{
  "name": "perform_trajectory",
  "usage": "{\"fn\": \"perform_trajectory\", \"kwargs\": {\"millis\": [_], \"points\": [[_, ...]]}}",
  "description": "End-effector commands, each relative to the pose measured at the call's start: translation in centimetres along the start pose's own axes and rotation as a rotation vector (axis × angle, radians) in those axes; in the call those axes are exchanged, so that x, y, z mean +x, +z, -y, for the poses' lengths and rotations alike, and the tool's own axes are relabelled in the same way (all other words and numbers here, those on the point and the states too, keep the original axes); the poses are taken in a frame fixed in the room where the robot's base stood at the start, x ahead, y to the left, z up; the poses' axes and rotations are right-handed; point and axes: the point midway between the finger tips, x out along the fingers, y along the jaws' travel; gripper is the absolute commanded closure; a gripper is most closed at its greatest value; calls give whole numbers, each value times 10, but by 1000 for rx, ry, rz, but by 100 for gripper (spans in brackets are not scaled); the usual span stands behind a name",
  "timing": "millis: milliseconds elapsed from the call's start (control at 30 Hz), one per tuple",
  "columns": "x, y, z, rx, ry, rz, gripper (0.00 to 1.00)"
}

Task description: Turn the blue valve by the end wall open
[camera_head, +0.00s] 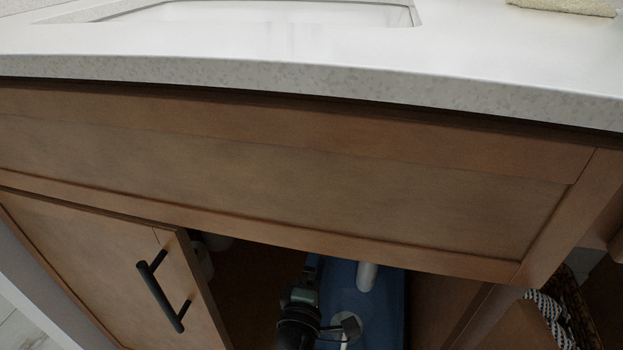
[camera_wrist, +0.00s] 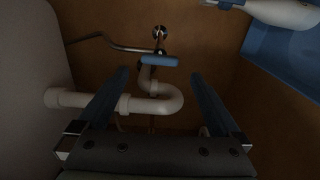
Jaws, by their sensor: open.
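The blue valve handle (camera_wrist: 158,61) shows in the wrist view as a short bar lying crosswise, with a round metal fitting (camera_wrist: 160,32) at the wall behind it. My gripper (camera_wrist: 160,75) is open, its two fingers pointing toward the wall. The handle appears between and a little beyond the fingertips, and neither finger visibly touches it. In the head view the valve is hidden by the cabinet, and only part of my dark arm (camera_head: 300,305) shows in the opening.
A white curved drain pipe (camera_wrist: 165,103) runs below the handle, partly behind my fingers. A thin metal pipe (camera_wrist: 110,43) runs left. A blue bin (camera_wrist: 285,62) holding a white bottle (camera_wrist: 280,10) is at upper right. The cabinet door (camera_head: 120,262) stands open; the countertop (camera_head: 300,52) is above.

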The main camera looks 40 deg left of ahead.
Motion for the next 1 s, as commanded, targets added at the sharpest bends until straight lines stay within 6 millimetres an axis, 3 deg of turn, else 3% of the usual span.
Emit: {"fn": "perform_trajectory", "kwargs": {"millis": [200, 400, 1000], "points": [[-39, 0, 0, 2, -3, 1, 0], [-59, 0, 0, -1, -1, 0, 0], [-64, 0, 0, -1, 1, -1, 0]]}}
